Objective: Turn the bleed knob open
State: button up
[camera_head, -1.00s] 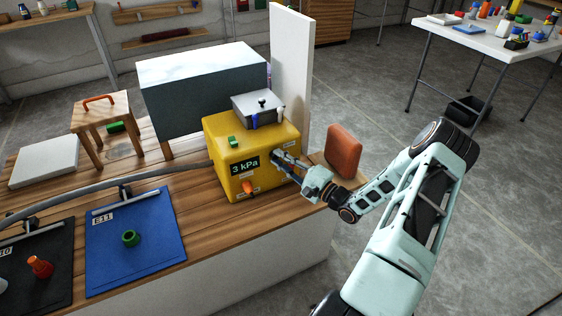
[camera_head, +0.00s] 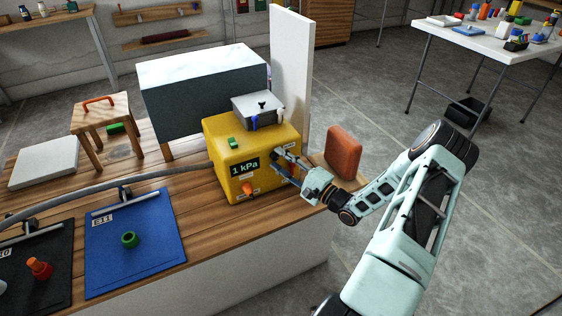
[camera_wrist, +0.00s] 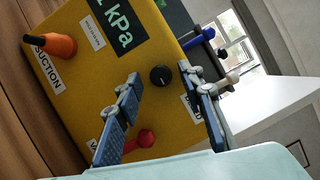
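The yellow box (camera_head: 225,135) stands on the wooden bench, with a display (camera_head: 245,166) reading 1 kPa. In the wrist view, a round black knob (camera_wrist: 161,77) sits on its yellow face. A partly hidden label near it ends in what looks like D, so I take it as the bleed knob. My gripper (camera_wrist: 159,71) is open, its two blue fingers on either side of the black knob, with visible gaps. My gripper also shows in the head view (camera_head: 277,159) at the box's right side.
In the wrist view, a red knob (camera_wrist: 141,139) lies close beside the left finger, and an orange knob (camera_wrist: 56,46) is labelled SUCTION. A grey lidded box (camera_head: 258,108) sits on top. An orange-brown block (camera_head: 344,150) stands right of my gripper.

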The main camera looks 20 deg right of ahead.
jog(key=v, duration=1.2)
